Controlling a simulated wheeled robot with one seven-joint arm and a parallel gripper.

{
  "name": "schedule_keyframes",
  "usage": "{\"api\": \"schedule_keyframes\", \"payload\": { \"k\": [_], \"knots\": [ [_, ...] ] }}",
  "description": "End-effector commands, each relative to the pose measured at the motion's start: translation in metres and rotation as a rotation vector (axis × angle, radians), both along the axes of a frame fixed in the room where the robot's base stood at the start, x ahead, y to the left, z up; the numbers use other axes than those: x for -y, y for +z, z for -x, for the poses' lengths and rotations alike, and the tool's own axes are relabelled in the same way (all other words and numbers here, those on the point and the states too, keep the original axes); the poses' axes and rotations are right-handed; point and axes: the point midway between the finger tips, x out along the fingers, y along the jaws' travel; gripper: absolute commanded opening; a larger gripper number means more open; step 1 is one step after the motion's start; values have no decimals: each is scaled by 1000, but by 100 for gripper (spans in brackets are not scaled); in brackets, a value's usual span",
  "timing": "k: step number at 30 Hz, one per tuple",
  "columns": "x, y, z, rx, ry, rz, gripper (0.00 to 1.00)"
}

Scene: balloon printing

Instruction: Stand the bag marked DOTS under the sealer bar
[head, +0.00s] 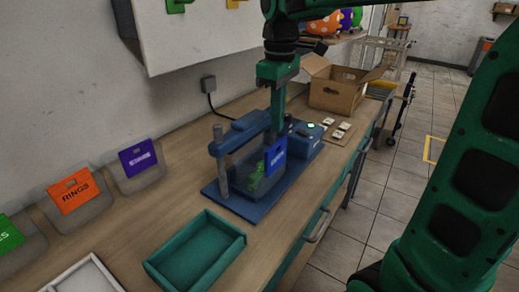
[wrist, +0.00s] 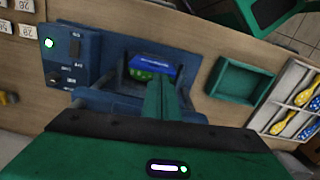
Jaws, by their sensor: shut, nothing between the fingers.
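A bag with a blue header card (head: 275,156) and green contents (head: 257,174) stands at the blue sealer (head: 238,132), between its posts. The lettering on the card is too small to read, so I cannot tell if it says DOTS. The card also shows in the wrist view (wrist: 153,64), beyond my fingers. My gripper (head: 276,128) is shut and empty. It points down just above and behind the card; whether it touches the bag I cannot tell. The exact gap between bag and sealer bar is partly hidden.
Bags with green (head: 10,236), orange RINGS (head: 74,192) and purple (head: 138,158) cards stand along the wall. An empty teal tray (head: 196,252) and a white tray (head: 82,275) lie in front. A cardboard box (head: 335,95) and small white pieces (head: 338,131) stand beyond the sealer.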

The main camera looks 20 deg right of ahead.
Motion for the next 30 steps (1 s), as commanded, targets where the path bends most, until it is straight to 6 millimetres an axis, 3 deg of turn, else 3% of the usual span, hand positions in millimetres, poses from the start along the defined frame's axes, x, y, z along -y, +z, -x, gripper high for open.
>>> {"api": "schedule_keyframes", "payload": {
  "k": [3, 8, 21, 30],
  "knots": [
    [-21, 7, -14, 0, 99, -6, 0],
    [-27, -1, -16, -4, 131, -8, 0],
    [-27, -70, -15, -5, 127, -7, 0],
    [-27, -91, -16, -3, 126, -7, 0]
  ]
}}
